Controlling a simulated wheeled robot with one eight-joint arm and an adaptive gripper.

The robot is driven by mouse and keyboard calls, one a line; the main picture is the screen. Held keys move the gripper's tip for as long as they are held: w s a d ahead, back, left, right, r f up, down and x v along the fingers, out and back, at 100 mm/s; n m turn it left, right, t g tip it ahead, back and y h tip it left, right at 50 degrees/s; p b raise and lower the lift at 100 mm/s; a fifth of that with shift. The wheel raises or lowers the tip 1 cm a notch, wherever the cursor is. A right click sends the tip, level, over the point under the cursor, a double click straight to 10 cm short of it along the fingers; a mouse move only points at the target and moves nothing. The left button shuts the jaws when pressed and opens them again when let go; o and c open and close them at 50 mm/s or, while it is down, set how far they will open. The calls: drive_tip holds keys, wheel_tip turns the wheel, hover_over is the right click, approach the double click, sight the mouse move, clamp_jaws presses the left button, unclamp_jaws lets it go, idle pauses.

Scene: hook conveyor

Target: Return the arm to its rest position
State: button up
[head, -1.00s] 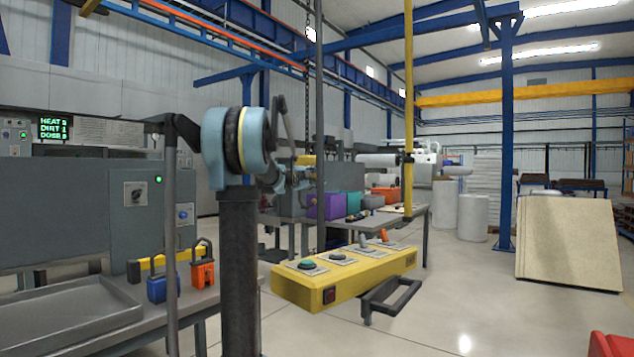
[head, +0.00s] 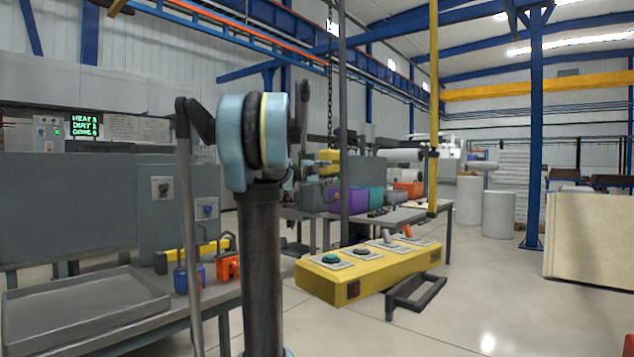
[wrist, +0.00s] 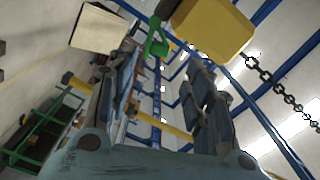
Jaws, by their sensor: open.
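My arm (head: 262,260) stands upright in the head view, with its blue-grey joint (head: 238,140) at the top and a link folded down on the left. My gripper (wrist: 162,70) shows in the wrist view with its two fingers apart and nothing between them. The wrist view is tilted and looks up past a yellow block (wrist: 212,25) and a hanging chain (wrist: 280,95).
A yellow control box (head: 370,275) with buttons and levers stands right of my arm. At left, a bench holds a grey tray (head: 85,310), a blue padlock (head: 181,279) and an orange padlock (head: 228,266). A yellow pole (head: 434,110) rises behind. Open floor lies at right.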

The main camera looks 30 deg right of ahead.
drive_tip(key=w+a+f+n+t+y, duration=0.15)
drive_tip(key=a+n+t+y, duration=0.3)
drive_tip(key=a, duration=0.55)
drive_tip(key=w+a+n+t+y, duration=0.25)
drive_tip(key=a+n+t, duration=0.3)
drive_tip(key=a, duration=0.35)
drive_tip(key=s+a+f+n+g+y, duration=0.1)
drive_tip(key=s+a+f+n+y, duration=0.45)
drive_tip(key=a, duration=0.45)
drive_tip(key=s+a+f+n+g+y, duration=0.1)
drive_tip(key=s+a+f+n+y, duration=0.1)
drive_tip(key=a+f+n+y, duration=0.55)
drive_tip(key=s+a+f+n+g, duration=0.1)
drive_tip(key=s+a+f+g, duration=0.35)
drive_tip(key=s+f, duration=0.45)
drive_tip(key=s+a+f+n+g, duration=0.25)
drive_tip(key=s+a+f, duration=0.35)
drive_tip(key=f, duration=0.4)
drive_tip(key=s+d+f+g+h, duration=0.1)
drive_tip(key=s+d+f+g, duration=0.1)
drive_tip(key=s+f, duration=0.4)
drive_tip(key=s+d+f+g+h, duration=0.2)
drive_tip(key=s+f, duration=0.5)
drive_tip(key=s, duration=0.5)
drive_tip(key=shift+n+g, duration=0.45)
drive_tip(key=shift+g, duration=0.45)
